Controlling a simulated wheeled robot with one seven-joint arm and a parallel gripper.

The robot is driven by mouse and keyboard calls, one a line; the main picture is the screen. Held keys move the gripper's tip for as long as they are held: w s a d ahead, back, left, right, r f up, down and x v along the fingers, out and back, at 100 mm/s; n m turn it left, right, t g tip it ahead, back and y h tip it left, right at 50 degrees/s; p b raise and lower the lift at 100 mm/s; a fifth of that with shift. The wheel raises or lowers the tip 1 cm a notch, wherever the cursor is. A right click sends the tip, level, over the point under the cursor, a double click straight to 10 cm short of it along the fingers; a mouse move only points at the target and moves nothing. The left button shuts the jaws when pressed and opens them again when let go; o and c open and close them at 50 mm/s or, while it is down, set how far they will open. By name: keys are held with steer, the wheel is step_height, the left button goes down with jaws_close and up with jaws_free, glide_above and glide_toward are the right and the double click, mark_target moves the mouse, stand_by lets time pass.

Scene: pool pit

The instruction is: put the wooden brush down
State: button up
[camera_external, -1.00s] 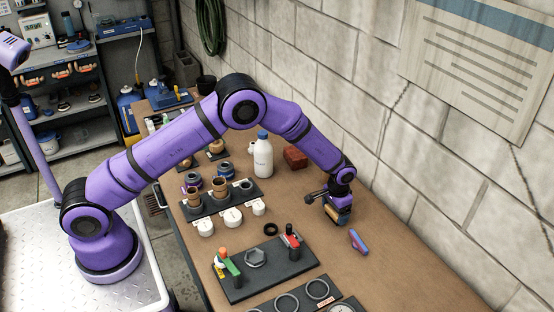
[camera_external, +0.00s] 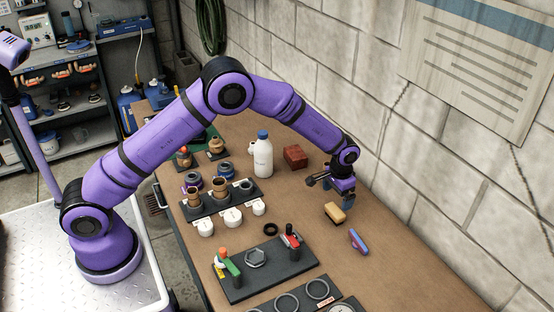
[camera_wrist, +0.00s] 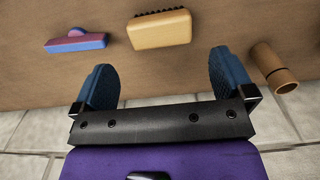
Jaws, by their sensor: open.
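The wooden brush (camera_external: 335,213) lies on the brown workbench near the wall. In the wrist view the brush (camera_wrist: 159,31) shows its light wooden body, with a row of dark bristles along its upper edge. My gripper (camera_external: 333,195) is above the brush and apart from it. In the wrist view my gripper (camera_wrist: 160,85) has its two blue fingers spread wide, with nothing between them, and the brush lies beyond the fingertips.
A blue and pink tool (camera_external: 358,241) lies right of the brush. A reddish-brown block (camera_external: 295,157) and a white bottle (camera_external: 263,158) stand farther back. A dark board (camera_external: 262,272) with fittings is at front left. The bench's right front is clear.

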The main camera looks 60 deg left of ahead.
step_height(320, 180, up, 5)
step_height(320, 180, up, 15)
steer(key=t, duration=0.1)
glide_above(335, 209)
steer(key=s+a, duration=0.3)
steer(key=s, duration=0.5)
steer(key=s+a+r+t, duration=0.2)
steer(key=s+a+r, duration=0.2)
steer(key=s+r, duration=0.85)
steer(key=s+a+t, duration=0.1)
steer(key=s+a, duration=0.1)
steer(key=s, duration=1.3)
steer(key=s+a+r+t, duration=0.1)
steer(key=s, duration=1.4)
steer(key=shift+a+r, duration=0.25)
steer(key=shift+a, duration=0.1)
